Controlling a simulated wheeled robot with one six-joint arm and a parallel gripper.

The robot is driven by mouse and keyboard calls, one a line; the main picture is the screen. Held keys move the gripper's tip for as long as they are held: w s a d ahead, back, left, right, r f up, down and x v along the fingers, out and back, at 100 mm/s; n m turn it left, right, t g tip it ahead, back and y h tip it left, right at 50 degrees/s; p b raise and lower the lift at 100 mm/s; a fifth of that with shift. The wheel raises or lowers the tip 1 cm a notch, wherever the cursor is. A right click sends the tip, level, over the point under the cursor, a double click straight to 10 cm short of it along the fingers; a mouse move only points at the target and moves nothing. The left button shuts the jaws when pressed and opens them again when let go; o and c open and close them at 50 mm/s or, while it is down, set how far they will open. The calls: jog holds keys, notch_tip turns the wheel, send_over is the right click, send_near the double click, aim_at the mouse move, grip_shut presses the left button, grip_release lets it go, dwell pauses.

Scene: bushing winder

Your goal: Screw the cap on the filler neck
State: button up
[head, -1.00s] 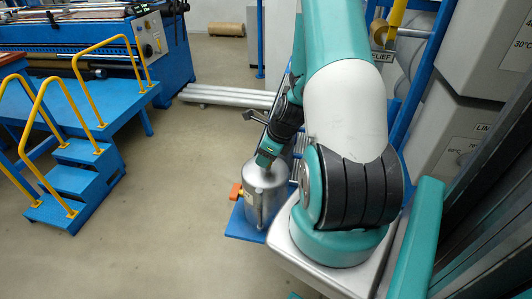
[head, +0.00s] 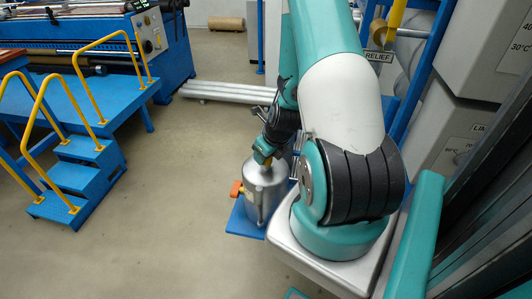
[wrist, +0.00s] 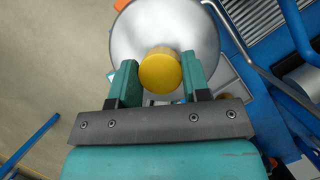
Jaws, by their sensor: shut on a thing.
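A grey metal can (head: 262,192) stands on a blue platform, with an orange part at its left side. My gripper (head: 265,160) points down at the can's top. In the wrist view my gripper (wrist: 160,72) has its two teal fingers on either side of a round yellow cap (wrist: 160,71) and is shut on it. The cap is over the can's round silver top (wrist: 190,30), off its middle, toward the gripper. The filler neck is hidden under the cap and fingers. I cannot tell whether the cap touches the neck or how far its threads engage.
The orange part (head: 236,189) sticks out left of the can. The blue platform (head: 242,226) is small. A bent metal bar (wrist: 265,70) runs right of the can in the wrist view. Blue steps (head: 70,180) with yellow rails stand left; open floor lies between.

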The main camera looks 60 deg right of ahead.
jog(key=shift+w+r+m+h+p, duration=0.15)
jog(key=shift+m+h+p, duration=0.35)
jog(key=shift+m, duration=0.7)
jog(key=shift+m+h, duration=0.3)
jog(key=shift+m, duration=0.6)
jog(key=o, duration=1.1)
jog(key=shift+g, duration=0.3)
jog(key=p+v, duration=1.7)
jog(key=p, duration=0.4)
jog(key=shift+s+p, duration=0.2)
jog(key=shift+p, duration=0.15)
